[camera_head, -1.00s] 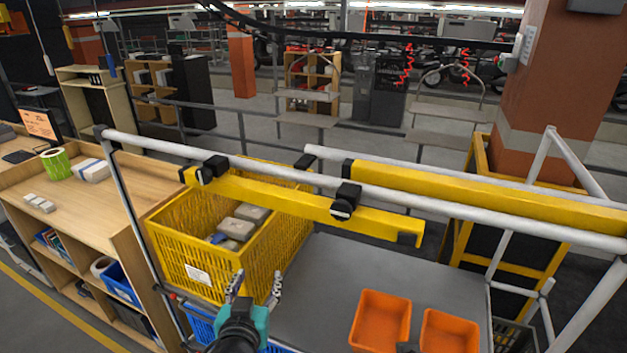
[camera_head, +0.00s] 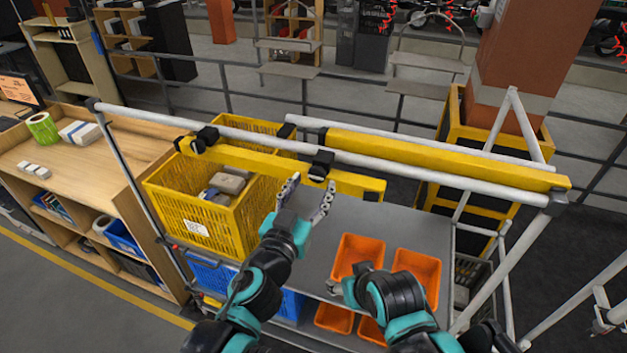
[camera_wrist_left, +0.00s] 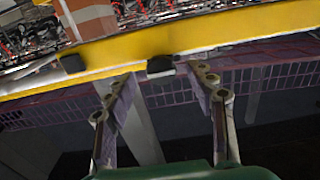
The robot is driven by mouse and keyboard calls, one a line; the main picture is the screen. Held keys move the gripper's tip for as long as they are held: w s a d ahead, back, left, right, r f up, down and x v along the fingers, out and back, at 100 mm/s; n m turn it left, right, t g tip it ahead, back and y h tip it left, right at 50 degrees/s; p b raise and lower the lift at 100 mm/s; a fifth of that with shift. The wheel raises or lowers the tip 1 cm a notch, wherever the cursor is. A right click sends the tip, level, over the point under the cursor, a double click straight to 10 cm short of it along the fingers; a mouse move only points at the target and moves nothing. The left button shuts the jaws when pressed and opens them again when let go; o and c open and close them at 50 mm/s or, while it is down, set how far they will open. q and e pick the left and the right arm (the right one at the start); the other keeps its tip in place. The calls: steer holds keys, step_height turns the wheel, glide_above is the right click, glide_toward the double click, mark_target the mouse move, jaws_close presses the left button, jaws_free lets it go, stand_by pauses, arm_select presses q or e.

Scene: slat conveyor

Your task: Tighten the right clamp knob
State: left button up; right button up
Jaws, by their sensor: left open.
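The right clamp (camera_head: 322,160) is a black block on the grey tube, with its round dark knob (camera_head: 317,173) at the front of the yellow bar (camera_head: 255,163). The left clamp (camera_head: 207,137) sits farther left on the same tube. My left gripper (camera_head: 310,184) is open and empty, its fingertips just below and around the right knob, apparently short of it. In the left wrist view a black block (camera_wrist_left: 160,66) shows at the bar's lower edge between the open fingers (camera_wrist_left: 163,85). My right gripper (camera_head: 342,288) is low over the orange bins; its fingers are unclear.
A yellow crate (camera_head: 190,221) with grey items stands left of my left gripper. Orange bins (camera_head: 418,262) sit on the grey shelf (camera_head: 385,217). A second yellow beam (camera_head: 440,158) runs behind the tube at right. A wooden bench (camera_head: 75,175) stands at left.

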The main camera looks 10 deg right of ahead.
arm_select(q)
steer(key=shift+x, duration=1.2)
steer(key=c, duration=1.2)
steer(key=shift+o, duration=0.2)
